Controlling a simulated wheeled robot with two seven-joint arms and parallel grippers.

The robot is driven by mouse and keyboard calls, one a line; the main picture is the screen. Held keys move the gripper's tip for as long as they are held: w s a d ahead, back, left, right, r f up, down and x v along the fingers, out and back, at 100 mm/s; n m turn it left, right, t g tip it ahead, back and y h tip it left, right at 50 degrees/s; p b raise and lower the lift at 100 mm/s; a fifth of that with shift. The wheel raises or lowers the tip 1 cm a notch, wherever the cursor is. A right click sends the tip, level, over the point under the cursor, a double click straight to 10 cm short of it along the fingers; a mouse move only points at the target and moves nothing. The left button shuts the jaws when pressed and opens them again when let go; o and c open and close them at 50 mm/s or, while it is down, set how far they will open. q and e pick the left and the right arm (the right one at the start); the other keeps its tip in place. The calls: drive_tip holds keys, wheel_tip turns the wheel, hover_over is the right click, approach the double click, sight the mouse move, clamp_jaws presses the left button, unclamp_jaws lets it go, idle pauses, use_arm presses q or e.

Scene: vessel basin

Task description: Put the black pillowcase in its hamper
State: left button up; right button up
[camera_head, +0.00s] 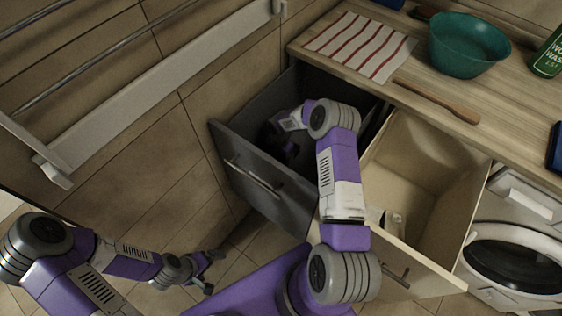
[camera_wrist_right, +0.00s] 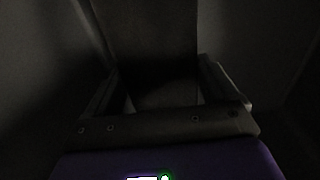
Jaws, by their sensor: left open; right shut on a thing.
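The dark grey hamper (camera_head: 262,172) is a pulled-out drawer bin at the counter's left end, open at the top. My right arm reaches over it, and my right gripper (camera_head: 285,150) is down inside it. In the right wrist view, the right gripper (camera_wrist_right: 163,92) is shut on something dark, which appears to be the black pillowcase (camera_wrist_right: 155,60). That view is too dim to show its outline or whether it touches the hamper floor. My left gripper (camera_head: 208,270) is open and empty, low at the left, away from the hamper.
A cream hamper (camera_head: 440,215) stands open to the right, beside a washing machine (camera_head: 520,260). The wooden counter (camera_head: 400,70) holds a striped towel (camera_head: 360,45), a teal basin (camera_head: 465,45), a wooden stick (camera_head: 440,101) and a green bottle (camera_head: 550,55). A white rack is at the left wall.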

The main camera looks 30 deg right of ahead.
sight(280, 161)
drive_tip(key=shift+f+b, duration=0.35)
drive_tip(key=shift+f, duration=1.1)
drive_tip(key=shift+f, duration=0.25)
drive_tip(key=o, duration=1.1)
drive_tip(key=shift+r, duration=0.1)
drive_tip(key=shift+r, duration=0.2)
wheel_tip(280, 161, up, 12)
drive_tip(key=p, duration=0.3)
